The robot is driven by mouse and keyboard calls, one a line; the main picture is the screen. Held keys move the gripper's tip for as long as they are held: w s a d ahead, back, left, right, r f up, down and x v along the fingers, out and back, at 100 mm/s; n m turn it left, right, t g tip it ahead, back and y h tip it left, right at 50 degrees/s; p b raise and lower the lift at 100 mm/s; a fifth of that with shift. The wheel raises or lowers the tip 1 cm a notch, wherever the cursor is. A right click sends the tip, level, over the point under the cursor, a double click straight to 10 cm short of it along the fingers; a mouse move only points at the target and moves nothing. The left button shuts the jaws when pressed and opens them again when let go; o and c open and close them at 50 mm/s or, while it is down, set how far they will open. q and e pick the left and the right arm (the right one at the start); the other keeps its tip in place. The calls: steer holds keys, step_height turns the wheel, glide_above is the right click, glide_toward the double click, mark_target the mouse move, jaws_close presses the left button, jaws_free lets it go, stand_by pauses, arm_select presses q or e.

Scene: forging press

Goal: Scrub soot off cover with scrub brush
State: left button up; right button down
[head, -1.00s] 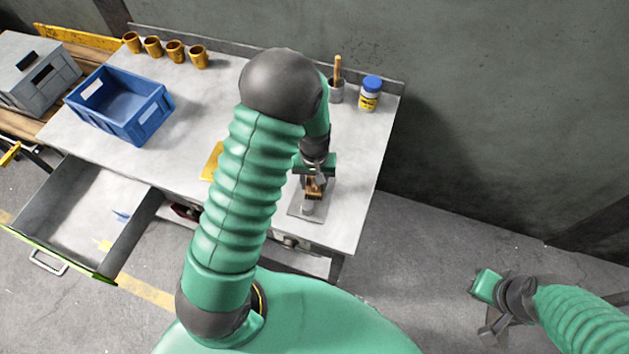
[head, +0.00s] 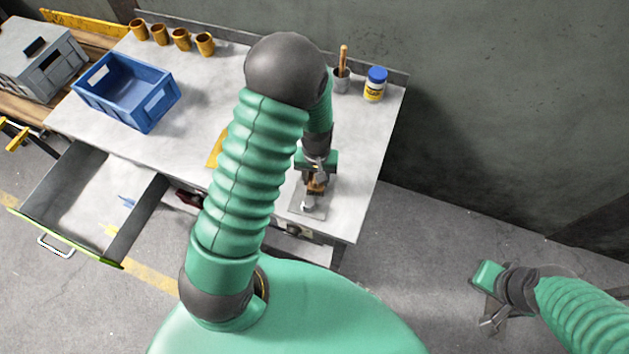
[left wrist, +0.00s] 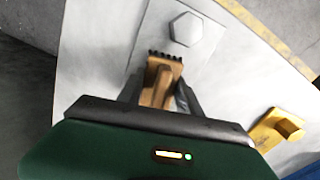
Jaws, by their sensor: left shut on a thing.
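The cover (head: 310,208) is a flat grey plate with a raised hexagonal knob, lying on the table near its front right edge. It also shows in the left wrist view (left wrist: 150,40). The scrub brush (left wrist: 160,82) has a wooden body and dark bristles. My left gripper (head: 317,178) is shut on the brush, with the bristle end beside the knob, over the plate. I cannot tell whether the bristles touch the plate. No clear soot shows on the visible part of the cover. My right gripper (head: 489,318) hangs off to the right, away from the table; its fingers are small and unclear.
A blue crate (head: 158,112), several orange cups (head: 181,40), a grey pot with a wooden handle (head: 341,80) and a blue-lidded jar (head: 375,85) stand on the table. A yellow block with a knob (left wrist: 276,130) lies left of the cover. A drawer (head: 75,195) hangs open at front left.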

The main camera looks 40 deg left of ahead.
arm_select(q)
steer(key=shift+w+a+f, duration=0.1)
steer(key=shift+w+a, duration=0.15)
steer(key=shift+w, duration=0.7)
steer(key=shift+p, duration=0.3)
steer(key=shift+s+d, duration=0.15)
steer(key=shift+s, duration=0.05)
steer(key=shift+s+d+p, duration=0.25)
steer(key=shift+s, duration=0.6)
steer(key=shift+s+d+p, duration=0.2)
steer(key=shift+s, duration=0.6)
steer(key=shift+w+a+f, duration=0.1)
steer(key=shift+w+a, duration=0.15)
steer(key=shift+w, duration=0.7)
steer(key=shift+w+a, duration=0.25)
steer(key=shift+w, duration=0.7)
